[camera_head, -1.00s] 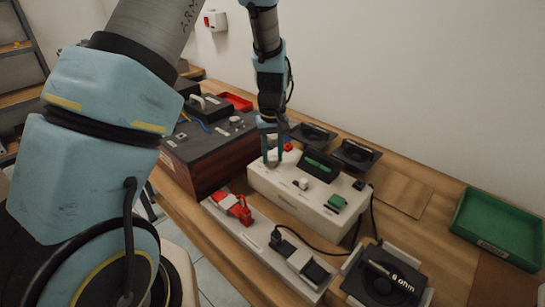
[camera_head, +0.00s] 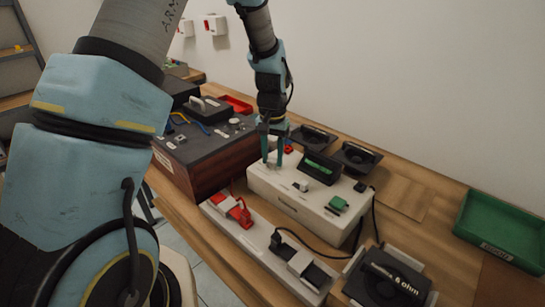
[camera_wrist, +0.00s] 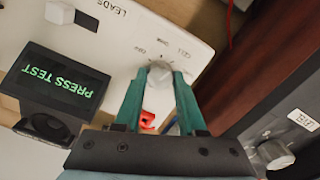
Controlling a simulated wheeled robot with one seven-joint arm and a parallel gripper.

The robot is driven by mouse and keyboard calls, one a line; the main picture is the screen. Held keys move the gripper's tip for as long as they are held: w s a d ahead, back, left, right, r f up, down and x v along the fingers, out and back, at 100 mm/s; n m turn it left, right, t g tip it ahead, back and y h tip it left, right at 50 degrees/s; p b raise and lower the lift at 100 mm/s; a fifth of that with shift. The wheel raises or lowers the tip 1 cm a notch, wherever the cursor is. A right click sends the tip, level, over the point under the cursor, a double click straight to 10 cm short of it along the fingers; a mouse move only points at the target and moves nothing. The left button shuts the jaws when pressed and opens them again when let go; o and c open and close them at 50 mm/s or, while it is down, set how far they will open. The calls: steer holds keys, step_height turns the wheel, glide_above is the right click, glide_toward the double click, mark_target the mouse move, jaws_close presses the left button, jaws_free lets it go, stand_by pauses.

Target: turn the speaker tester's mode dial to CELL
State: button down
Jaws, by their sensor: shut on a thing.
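The speaker tester (camera_head: 285,198) is a white box on the bench, with a tilted dark display (camera_wrist: 62,82) reading PRESS TEST in green. Its mode dial (camera_wrist: 160,68) is a small pale knob near the panel's edge, with printed labels around it that include OFF and CELL (camera_wrist: 183,53). My gripper (camera_wrist: 161,76) has its two teal fingers closed on opposite sides of the dial. In the head view, my gripper (camera_head: 272,164) points down at the left end of the tester. The fingers partly cover the dial, and I cannot tell which label it points to.
A dark-topped wooden box (camera_head: 205,150) stands close on the left. A speaker marked 6 ohm (camera_head: 388,276) and a green tray (camera_head: 500,229) are to the right. Two dark speakers (camera_head: 356,156) stand behind.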

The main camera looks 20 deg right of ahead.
mark_target(272, 160)
stand_by(0.3)
steer(key=shift+c, duration=2.4)
jaws_free()
step_height(272, 160, up, 11)
steer(key=b, duration=0.2)
steer(key=shift+f, duration=0.1)
